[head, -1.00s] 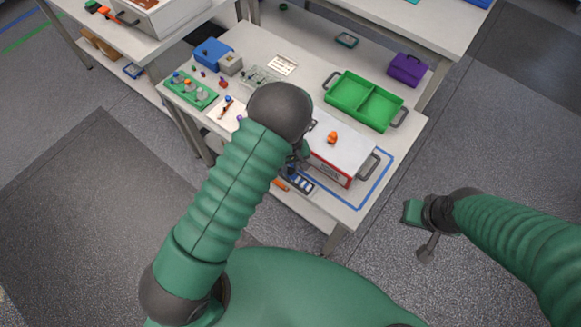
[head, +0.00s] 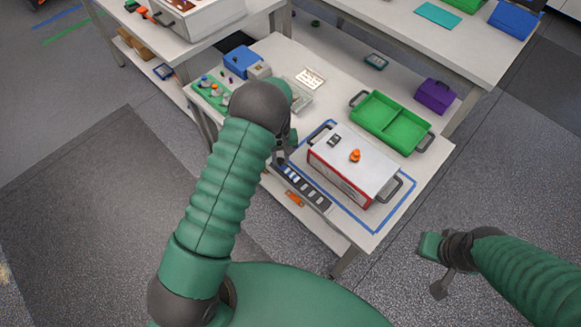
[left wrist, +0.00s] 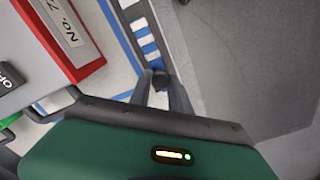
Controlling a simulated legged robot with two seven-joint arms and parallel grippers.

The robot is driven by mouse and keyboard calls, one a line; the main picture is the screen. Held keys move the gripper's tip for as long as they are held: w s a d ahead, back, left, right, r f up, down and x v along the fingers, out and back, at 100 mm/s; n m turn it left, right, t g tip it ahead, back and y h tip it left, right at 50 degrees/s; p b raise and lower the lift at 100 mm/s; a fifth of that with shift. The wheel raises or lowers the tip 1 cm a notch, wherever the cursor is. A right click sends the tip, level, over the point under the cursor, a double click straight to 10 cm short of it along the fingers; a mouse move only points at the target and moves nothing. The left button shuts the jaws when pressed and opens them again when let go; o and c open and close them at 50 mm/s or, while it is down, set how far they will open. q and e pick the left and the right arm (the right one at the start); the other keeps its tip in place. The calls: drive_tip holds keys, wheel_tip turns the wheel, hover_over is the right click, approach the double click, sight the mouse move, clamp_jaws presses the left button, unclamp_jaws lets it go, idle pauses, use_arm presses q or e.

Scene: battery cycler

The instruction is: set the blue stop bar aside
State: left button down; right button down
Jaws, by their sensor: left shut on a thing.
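A dark strip with blue and white segments (head: 314,198) lies along the table's front edge, beside the white and red box; it also shows in the left wrist view (left wrist: 146,38). No separate blue bar stands out, and I cannot tell whether this strip is the stop bar. My left gripper (head: 280,157) is at the strip's left end, partly hidden by its own arm. In the left wrist view its fingers (left wrist: 165,92) are closed around a small dark round-ended piece (left wrist: 160,78) by the strip's end. My right gripper (head: 437,262) hangs off the table, apart from everything.
The white and red box (head: 352,162), with an orange knob on top, stands inside a blue taped outline (head: 398,208). A green two-part tray (head: 391,122) and a purple case (head: 435,95) are behind. A blue box (head: 243,61) stands at back left. Floor at right is clear.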

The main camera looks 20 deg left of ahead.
sight(279, 159)
use_arm(q)
drive_tip(key=c, duration=1.5)
unclamp_jaws()
drive_tip(key=shift+r, duration=0.1)
drive_tip(key=o, duration=0.3)
drive_tip(key=shift+a, duration=0.3)
drive_tip(key=shift+d+r, duration=0.1)
drive_tip(key=shift+r, duration=0.25)
wheel_tip(279, 159, up, 16)
